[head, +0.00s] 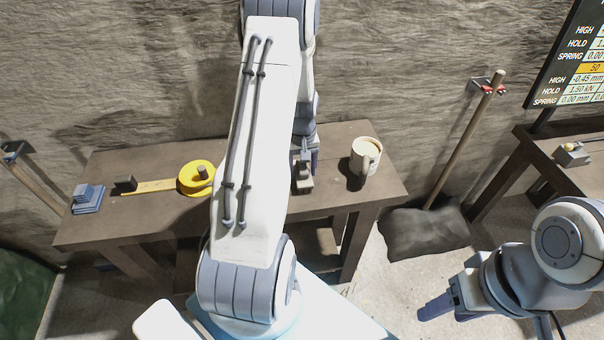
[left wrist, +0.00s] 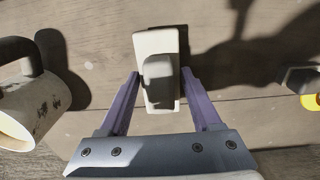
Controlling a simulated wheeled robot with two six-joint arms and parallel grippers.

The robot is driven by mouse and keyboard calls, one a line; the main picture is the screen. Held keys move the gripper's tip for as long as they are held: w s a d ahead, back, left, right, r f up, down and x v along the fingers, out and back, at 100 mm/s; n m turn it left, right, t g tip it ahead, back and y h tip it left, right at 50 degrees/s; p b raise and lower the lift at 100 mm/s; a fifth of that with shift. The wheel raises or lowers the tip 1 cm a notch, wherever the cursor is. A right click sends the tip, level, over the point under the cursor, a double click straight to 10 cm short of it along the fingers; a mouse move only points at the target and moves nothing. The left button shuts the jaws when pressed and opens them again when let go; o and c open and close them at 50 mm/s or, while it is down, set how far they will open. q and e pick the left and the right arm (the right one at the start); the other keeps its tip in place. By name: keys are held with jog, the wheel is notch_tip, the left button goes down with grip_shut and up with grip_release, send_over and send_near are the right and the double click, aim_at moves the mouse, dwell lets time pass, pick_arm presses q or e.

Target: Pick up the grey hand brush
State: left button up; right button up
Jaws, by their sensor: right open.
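The grey hand brush (left wrist: 146,48), a pale block with a darker grey raised grip, lies on the dark timber bench. In the head view the brush (head: 304,184) shows just below my left gripper (head: 305,162), partly hidden by it. In the left wrist view, my left gripper's two purple fingers (left wrist: 160,88) stand apart on either side of the brush's near part, with narrow gaps visible. It is open, and nothing is clamped. My right gripper (head: 437,306) is open and empty, low at the right, over the floor away from the bench.
A cream mug (head: 365,153) stands right of the brush, and near it in the left wrist view (left wrist: 22,110).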

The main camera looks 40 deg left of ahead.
aim_at(303, 165)
pick_arm(q)
grip_shut()
jog(key=shift+r, duration=0.1)
jog(key=shift+r, duration=0.55)
notch_tip(303, 165, up, 3)
jog(key=shift+f+b, duration=0.1)
jog(key=shift+b, duration=0.2)
jog(key=s+d+r+b, duration=0.1)
jog(key=d+r, duration=0.6)
jog(key=d, duration=0.4)
jog(key=shift+d, duration=0.3)
